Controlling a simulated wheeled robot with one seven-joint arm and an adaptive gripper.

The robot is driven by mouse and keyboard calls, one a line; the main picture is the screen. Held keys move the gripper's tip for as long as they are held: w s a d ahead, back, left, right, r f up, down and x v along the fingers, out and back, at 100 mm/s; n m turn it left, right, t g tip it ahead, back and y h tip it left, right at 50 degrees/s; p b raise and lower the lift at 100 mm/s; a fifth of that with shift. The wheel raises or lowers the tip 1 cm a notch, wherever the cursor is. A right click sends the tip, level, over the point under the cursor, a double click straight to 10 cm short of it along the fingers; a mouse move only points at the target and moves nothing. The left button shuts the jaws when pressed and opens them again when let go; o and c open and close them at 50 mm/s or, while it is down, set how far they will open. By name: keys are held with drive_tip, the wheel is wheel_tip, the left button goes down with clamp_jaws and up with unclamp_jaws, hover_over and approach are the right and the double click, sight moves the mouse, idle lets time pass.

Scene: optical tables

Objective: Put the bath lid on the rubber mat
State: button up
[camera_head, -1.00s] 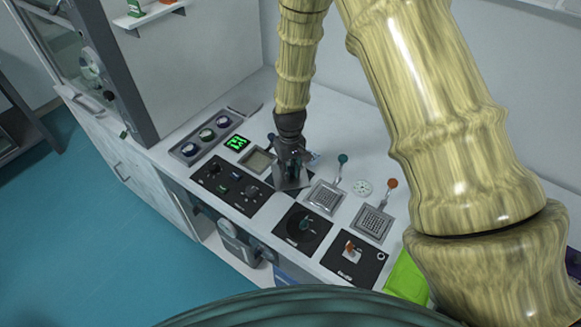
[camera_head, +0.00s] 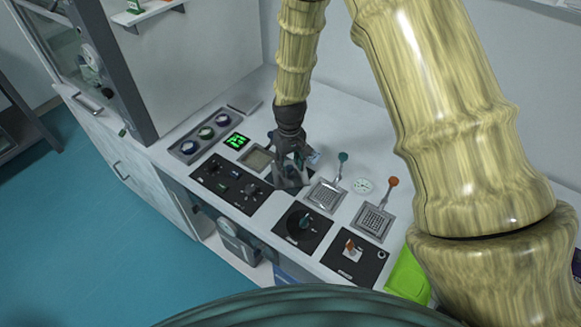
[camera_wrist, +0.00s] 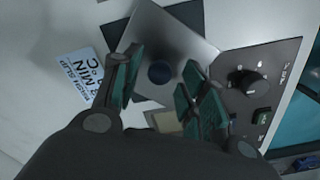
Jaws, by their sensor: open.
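The bath lid (camera_wrist: 182,32), a square grey metal plate with a dark blue round knob (camera_wrist: 160,73), lies over the black rubber mat (camera_wrist: 115,34) in the wrist view. It is turned relative to the mat, whose dark edges show beyond it. My gripper (camera_wrist: 161,68) is open, with one finger on each side of the knob and gaps visible between. In the head view my gripper (camera_head: 290,172) points down at the mat's place and hides much of lid and mat.
The open bath (camera_head: 257,158) is just left of my gripper. A black control panel (camera_head: 232,184) lies in front of it.

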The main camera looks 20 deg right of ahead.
sight(290, 167)
wheel_tip(290, 167, up, 10)
drive_tip(key=b, duration=0.3)
drive_tip(key=shift+r, duration=0.2)
